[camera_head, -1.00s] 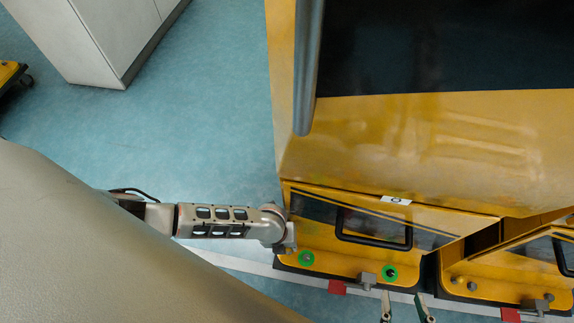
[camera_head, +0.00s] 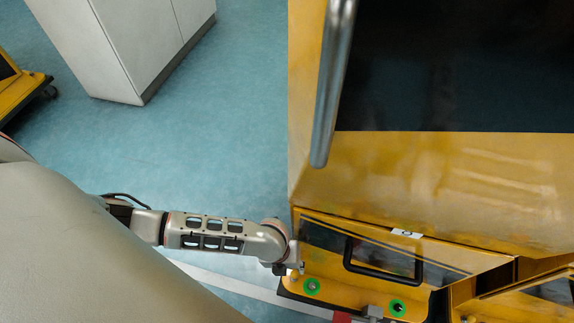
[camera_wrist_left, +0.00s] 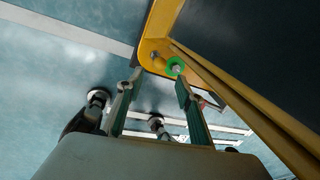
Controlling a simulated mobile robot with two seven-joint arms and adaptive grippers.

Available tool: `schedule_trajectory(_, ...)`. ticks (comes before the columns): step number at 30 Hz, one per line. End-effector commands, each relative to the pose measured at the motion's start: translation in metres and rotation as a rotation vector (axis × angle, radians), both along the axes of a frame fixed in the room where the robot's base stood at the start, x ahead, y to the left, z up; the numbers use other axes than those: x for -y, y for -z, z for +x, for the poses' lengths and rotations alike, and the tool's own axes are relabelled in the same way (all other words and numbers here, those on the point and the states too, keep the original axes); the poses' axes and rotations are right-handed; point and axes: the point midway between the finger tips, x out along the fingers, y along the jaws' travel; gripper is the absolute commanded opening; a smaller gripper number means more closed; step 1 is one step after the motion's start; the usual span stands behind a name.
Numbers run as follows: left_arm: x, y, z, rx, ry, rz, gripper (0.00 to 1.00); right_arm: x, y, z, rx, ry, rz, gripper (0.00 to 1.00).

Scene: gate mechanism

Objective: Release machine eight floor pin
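A yellow machine (camera_head: 440,170) stands at the right, with a numbered label (camera_head: 406,232) too small to read surely. Its low yellow base carries two pins ringed in green, a left one (camera_head: 312,286) and a right one (camera_head: 397,307). My left gripper (camera_head: 291,268) is at the base's left corner, just beside the left pin; its fingers are mostly hidden there. In the left wrist view the two fingers (camera_wrist_left: 158,88) are spread apart and empty. A green-ringed pin (camera_wrist_left: 176,67) shows beyond them, closer to the right finger. My right gripper is not in view.
A black handle (camera_head: 383,262) and a red tab (camera_head: 342,317) are on the base. A metal bar (camera_head: 332,90) runs along the machine's front. A second yellow base (camera_head: 530,300) stands at the right. A white cabinet (camera_head: 125,45) is at the back left; blue floor (camera_head: 215,150) between is clear.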

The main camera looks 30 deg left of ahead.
Motion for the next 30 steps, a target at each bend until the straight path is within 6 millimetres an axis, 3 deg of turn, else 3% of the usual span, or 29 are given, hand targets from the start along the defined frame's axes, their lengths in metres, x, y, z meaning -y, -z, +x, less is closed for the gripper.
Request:
schedule_trajectory(3,-0.003,-0.021,-0.002,0.001,0.001,-0.002,0.37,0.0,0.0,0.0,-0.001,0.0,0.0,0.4)
schedule_trajectory(10,-0.008,-0.046,-0.005,-0.001,0.001,0.0,0.37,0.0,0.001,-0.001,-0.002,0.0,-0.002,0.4)
schedule_trajectory(30,-0.009,-0.051,-0.005,-0.001,0.0,0.0,0.37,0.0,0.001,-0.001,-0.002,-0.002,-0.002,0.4)
